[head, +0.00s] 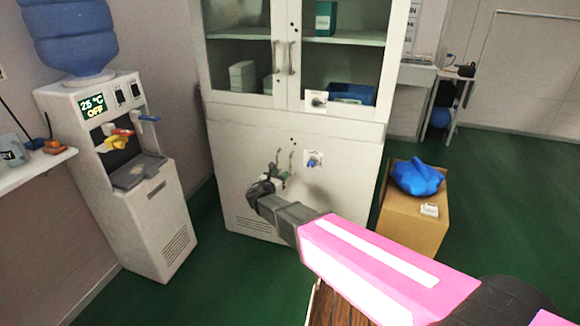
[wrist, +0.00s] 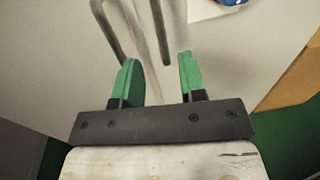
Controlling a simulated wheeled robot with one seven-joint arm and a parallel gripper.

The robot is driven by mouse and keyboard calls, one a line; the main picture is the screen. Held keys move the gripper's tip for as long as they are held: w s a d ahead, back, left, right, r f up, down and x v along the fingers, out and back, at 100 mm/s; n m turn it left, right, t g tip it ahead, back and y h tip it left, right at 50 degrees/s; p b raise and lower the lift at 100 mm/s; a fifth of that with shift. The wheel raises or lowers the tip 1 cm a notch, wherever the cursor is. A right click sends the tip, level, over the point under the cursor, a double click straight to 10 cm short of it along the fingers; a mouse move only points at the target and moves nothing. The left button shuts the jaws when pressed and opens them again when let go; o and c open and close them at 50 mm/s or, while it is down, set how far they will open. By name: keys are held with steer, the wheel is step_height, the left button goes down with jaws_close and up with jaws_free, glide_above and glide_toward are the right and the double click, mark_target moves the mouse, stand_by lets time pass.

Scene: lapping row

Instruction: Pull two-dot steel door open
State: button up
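A pale steel cabinet (head: 230,150) stands ahead with its lower doors closed. Small dark dots (head: 292,139) mark the lower right door near its top; their number is hard to make out. Two upright bar handles sit side by side at the lower doors' middle; the right handle (head: 291,160) also shows in the wrist view (wrist: 159,32), and the left one stands beside it (wrist: 106,30). My gripper (wrist: 159,72) is open, its green fingers apart and empty. In the wrist view the right handle's lower end appears in line with the gap between the fingertips; contact cannot be told.
A water dispenser (head: 130,200) stands at left. A cardboard box (head: 405,225) with a blue bag (head: 417,177) stands at right, close to the cabinet. Green floor is free between dispenser and cabinet.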

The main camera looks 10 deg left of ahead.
mark_target(291, 174)
steer(key=x, duration=0.8)
steer(key=shift+w+d, duration=0.1)
steer(key=shift+w, duration=0.3)
jaws_close()
